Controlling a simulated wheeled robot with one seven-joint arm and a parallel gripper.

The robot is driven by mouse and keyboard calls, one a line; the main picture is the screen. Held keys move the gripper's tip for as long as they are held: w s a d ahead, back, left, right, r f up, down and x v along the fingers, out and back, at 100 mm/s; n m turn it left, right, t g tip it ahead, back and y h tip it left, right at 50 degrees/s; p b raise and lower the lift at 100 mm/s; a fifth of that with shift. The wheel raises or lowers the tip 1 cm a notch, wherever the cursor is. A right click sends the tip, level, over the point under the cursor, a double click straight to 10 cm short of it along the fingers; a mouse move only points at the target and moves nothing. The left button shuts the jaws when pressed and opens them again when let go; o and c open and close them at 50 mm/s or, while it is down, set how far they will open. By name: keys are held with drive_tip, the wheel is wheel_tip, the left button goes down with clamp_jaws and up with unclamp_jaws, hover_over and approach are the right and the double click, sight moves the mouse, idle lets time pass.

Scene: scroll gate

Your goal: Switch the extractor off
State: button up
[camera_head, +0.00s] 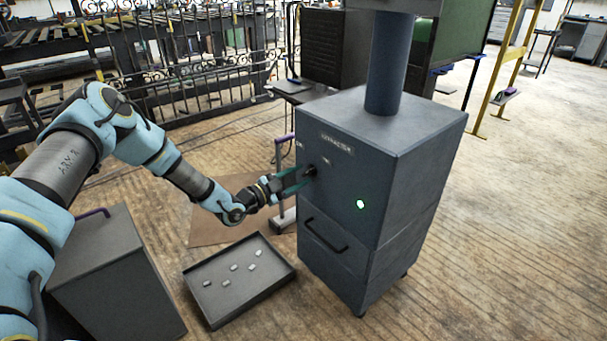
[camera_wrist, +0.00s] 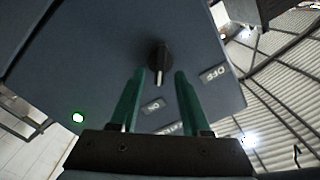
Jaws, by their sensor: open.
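The extractor (camera_head: 340,195) is a dark blue-grey cabinet with a thick pipe on top. Its black knob (camera_head: 311,171) is on the front face and shows larger in the wrist view (camera_wrist: 160,57). The knob's pale pointer faces the ON label (camera_wrist: 153,106); the OFF label (camera_wrist: 213,75) lies to the right in that view. A lamp (camera_head: 360,204) on the front glows green, also in the wrist view (camera_wrist: 78,118). My gripper (camera_wrist: 160,75) is open, its green fingers pointing at the knob with their tips just short of or beside it. I cannot tell whether they touch.
A drawer handle (camera_head: 326,234) sticks out below the knob. A shallow grey tray (camera_head: 208,306) with several small pale pieces lies on the floor before the cabinet. A grey box (camera_head: 115,270) stands at the left, beneath my arm. The floor right of the cabinet is clear.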

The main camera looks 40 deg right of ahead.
drive_tip(key=shift+d, duration=1.05)
clamp_jaws()
